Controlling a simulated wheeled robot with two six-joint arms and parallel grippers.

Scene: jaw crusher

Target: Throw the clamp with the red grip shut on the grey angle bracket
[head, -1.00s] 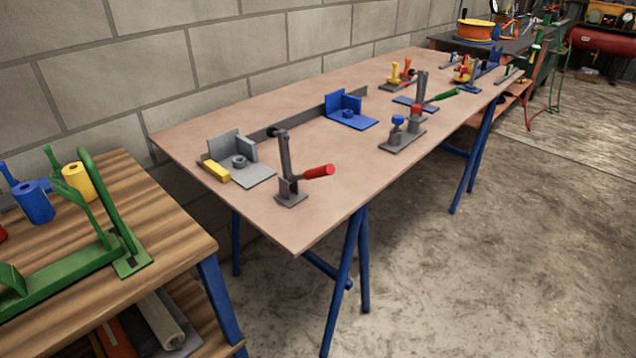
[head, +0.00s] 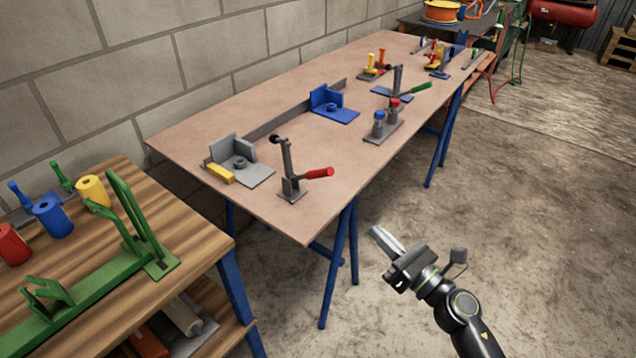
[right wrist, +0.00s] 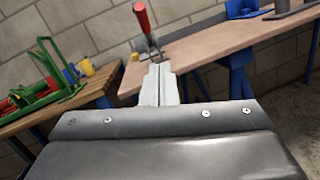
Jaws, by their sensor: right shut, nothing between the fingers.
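The clamp with the red grip (head: 292,172) stands on the near end of the long table. Its dark arm is raised and leans up to the left, and its red grip (head: 318,173) sticks out to the right. The grey angle bracket (head: 238,158) stands left of the clamp, with a yellow block (head: 219,173) at its front; the clamp's arm is not down on it. My right gripper (head: 383,240) is shut and empty, off the table's front edge and below the clamp. In the right wrist view the shut fingers (right wrist: 158,84) point towards the red grip (right wrist: 142,17). My left gripper is not in view.
A blue bracket (head: 333,105), a clamp with a green grip (head: 405,87) and a stand with blue and red knobs (head: 383,127) are farther along the table. A wooden bench (head: 110,290) with a green tool stands left. The floor at right is clear.

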